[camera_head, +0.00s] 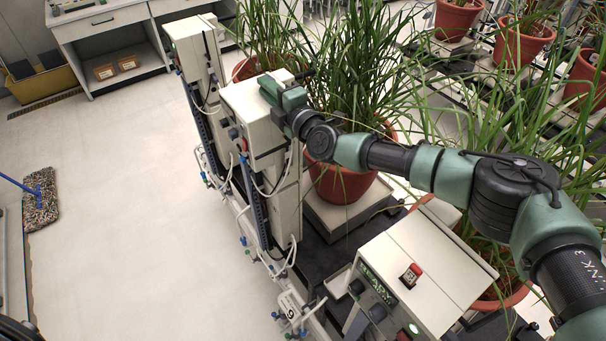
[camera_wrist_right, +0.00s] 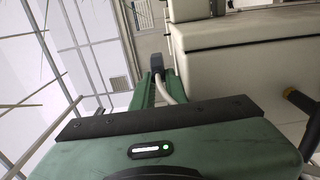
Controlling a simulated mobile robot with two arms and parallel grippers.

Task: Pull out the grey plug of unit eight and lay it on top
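My right gripper (camera_head: 268,88) reaches in from the right over the top of the middle white weighing unit (camera_head: 240,101). In the right wrist view its two green fingers (camera_wrist_right: 157,78) close in on a small dark grey plug (camera_wrist_right: 155,61) at their tips. A pale cable (camera_wrist_right: 163,87) runs back from the plug between the fingers. The plug shows beside the edge of a white housing (camera_wrist_right: 235,38); whether it still sits in a socket cannot be told. In the head view the gripper hides the plug. My left gripper is out of view.
Potted grasses in red pots (camera_head: 340,184) crowd the right side. Cables and hoses hang along the units' left side. The floor at left is clear around a mop (camera_head: 40,198).

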